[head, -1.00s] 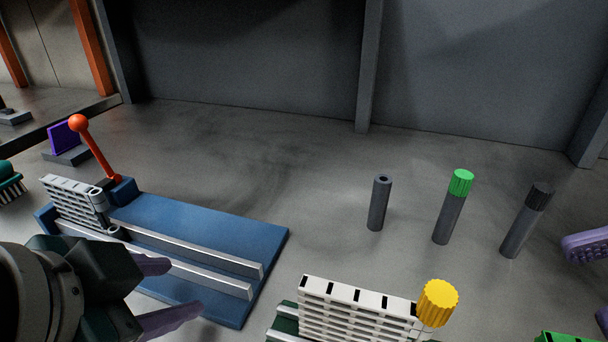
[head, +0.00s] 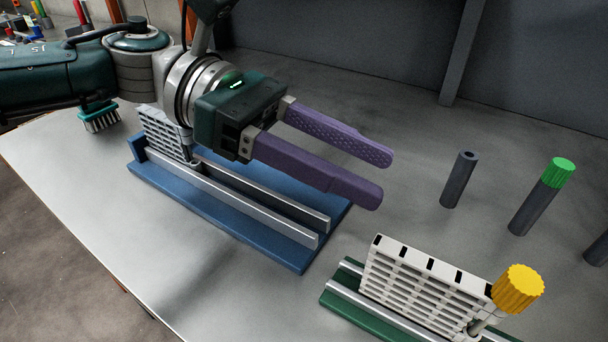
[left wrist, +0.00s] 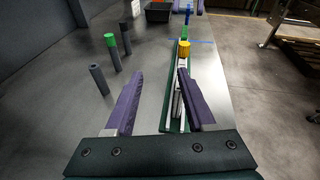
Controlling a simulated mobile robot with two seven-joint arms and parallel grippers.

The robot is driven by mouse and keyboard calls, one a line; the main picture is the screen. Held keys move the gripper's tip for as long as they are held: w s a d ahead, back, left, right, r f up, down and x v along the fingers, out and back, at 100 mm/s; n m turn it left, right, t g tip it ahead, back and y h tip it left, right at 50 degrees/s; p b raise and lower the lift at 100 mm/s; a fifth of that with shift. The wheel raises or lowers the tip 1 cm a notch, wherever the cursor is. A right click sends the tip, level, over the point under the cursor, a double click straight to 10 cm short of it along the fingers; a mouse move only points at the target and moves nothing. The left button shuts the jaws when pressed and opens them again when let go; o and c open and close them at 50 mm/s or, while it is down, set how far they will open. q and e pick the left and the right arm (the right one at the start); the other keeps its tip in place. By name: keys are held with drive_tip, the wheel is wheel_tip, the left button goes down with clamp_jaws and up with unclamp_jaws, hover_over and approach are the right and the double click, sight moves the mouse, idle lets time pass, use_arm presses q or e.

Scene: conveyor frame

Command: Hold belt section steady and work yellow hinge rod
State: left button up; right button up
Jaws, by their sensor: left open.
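A white slatted belt section (head: 415,280) stands on a green base with metal rails (head: 362,308) at the lower right of the head view. The yellow ribbed knob of the hinge rod (head: 517,289) is at its right end; the knob also shows in the left wrist view (left wrist: 184,48). My left gripper (head: 385,178) is open and empty, above and to the left of this belt section. In the left wrist view the white belt section (left wrist: 179,101) shows partly behind the right-hand finger.
A blue base (head: 285,252) with rails and a grey slatted section (head: 165,135) lies below my left arm. A plain grey post (head: 459,180) and a green-capped post (head: 540,197) stand at the right. A teal brush (head: 100,117) lies at the left.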

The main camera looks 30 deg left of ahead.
sight(402, 262)
use_arm(q)
drive_tip(key=s+a+f+m+g+y, duration=0.1)
drive_tip(key=s+a+f+m+g, duration=0.1)
drive_tip(key=a+m+g, duration=0.1)
drive_tip(key=x, duration=1)
drive_tip(key=shift+s, duration=0.1)
clamp_jaws()
idle(0.6)
idle(1.8)
